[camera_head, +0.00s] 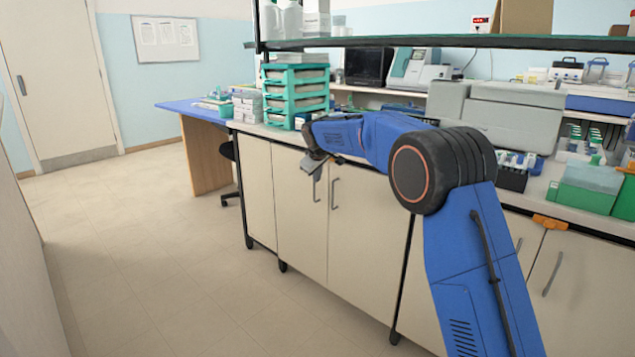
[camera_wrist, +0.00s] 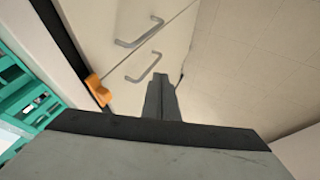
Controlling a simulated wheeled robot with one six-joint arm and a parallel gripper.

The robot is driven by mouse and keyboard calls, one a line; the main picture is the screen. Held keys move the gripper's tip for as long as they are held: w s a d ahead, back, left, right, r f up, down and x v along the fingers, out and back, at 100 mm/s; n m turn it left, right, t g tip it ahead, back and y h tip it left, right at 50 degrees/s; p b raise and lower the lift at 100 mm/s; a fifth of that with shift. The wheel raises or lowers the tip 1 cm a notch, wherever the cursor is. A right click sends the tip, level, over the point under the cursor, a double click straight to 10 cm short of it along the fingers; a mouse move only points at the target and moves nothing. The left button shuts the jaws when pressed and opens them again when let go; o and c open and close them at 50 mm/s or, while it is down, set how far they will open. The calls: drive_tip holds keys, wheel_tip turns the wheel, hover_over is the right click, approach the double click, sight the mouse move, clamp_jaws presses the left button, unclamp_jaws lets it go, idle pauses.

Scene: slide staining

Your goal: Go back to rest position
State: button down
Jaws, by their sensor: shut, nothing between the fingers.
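My blue arm reaches out over the front edge of the lab bench in the head view. My gripper (camera_head: 312,168) is at the arm's far end, in front of the pale cabinet doors (camera_head: 361,230) and just below the bench top. In the wrist view my gripper (camera_wrist: 160,82) shows its dark fingers close together and empty, pointing down past the door handles. No object is in it.
A teal drawer rack (camera_head: 295,97) stands on the bench behind my gripper. Metal handles (camera_wrist: 140,32) stick out from the doors. An orange clip (camera_wrist: 99,89) sits on the bench edge. The tiled floor (camera_head: 150,250) at left is clear.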

drive_tip(key=s+d+r+m, duration=0.3)
drive_tip(key=s+d+r, duration=0.7)
drive_tip(key=s+d, duration=0.5)
drive_tip(key=s+d+r+m+g, duration=0.1)
drive_tip(key=s+d, duration=0.4)
drive_tip(key=s, duration=0.4)
drive_tip(key=s+d+m, duration=0.1)
drive_tip(key=s+d, duration=0.4)
drive_tip(key=s, duration=0.4)
drive_tip(key=s+d+f+m, duration=0.1)
drive_tip(key=s+d+f, duration=0.2)
drive_tip(key=s, duration=0.8)
drive_tip(key=s+d+f+m+g, duration=0.1)
drive_tip(key=s+d+f+m, duration=0.1)
drive_tip(key=s+d+f, duration=0.2)
drive_tip(key=s+d+f+m+h, duration=0.1)
drive_tip(key=s+d+f, duration=0.3)
drive_tip(key=s, duration=1.5)
wheel_tip(320, 180, down, 4)
drive_tip(key=shift+s+f+m+g, duration=0.15)
drive_tip(key=shift+s+m+g, duration=0.2)
drive_tip(key=shift+m, duration=0.35)
drive_tip(key=c, duration=2.4)
unclamp_jaws()
drive_tip(key=shift+c, duration=0.2)
